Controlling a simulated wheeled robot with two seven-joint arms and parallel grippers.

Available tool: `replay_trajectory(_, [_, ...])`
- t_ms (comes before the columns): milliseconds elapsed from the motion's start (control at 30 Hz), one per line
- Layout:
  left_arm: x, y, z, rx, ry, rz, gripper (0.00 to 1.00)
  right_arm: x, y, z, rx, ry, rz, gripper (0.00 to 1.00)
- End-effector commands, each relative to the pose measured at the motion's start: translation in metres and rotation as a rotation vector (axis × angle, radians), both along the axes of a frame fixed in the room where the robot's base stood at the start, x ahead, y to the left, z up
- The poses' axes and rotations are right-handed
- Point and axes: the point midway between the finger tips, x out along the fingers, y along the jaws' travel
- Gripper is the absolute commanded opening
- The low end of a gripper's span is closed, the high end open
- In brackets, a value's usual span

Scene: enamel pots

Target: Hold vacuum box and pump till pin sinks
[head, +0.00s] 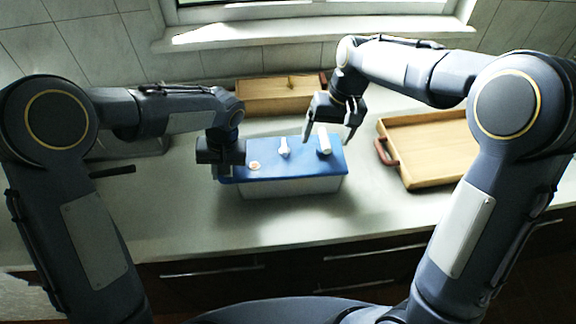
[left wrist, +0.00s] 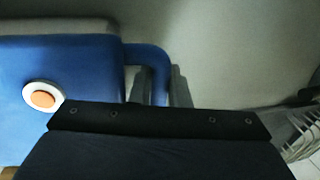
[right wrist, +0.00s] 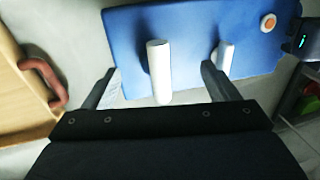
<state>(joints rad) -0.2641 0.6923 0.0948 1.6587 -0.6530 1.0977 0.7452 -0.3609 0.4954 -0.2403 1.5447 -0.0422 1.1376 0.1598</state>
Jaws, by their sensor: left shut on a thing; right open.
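The vacuum box (head: 292,185) has a pale body and a blue lid (head: 262,149) and stands on the counter. The round orange pin with a white ring (head: 255,166) is on the lid's left part; it also shows in the left wrist view (left wrist: 42,96). A thick white pump handle (head: 324,145) stands up on the lid's right part, with a smaller white piece (head: 284,148) left of it. My left gripper (left wrist: 155,88) is shut on the blue side handle (left wrist: 148,54). My right gripper (right wrist: 160,88) is open above the lid, its fingers either side of the pump handle in the right wrist view, apparently not touching it.
A wooden tray (head: 420,178) with a red-brown handle lies to the right. A wooden box (head: 268,98) stands behind the vacuum box, by the wall. A wire rack (left wrist: 300,135) is at the left. The counter in front of the box is clear.

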Motion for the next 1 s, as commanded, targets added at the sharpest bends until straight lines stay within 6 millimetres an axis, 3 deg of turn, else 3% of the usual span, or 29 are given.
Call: replay_trajectory(1000, [0.0,0.0,0.0,0.0,-0.001,0.0,0.0,0.0,-0.014,0.069,0.0,-0.001,0.0,0.81])
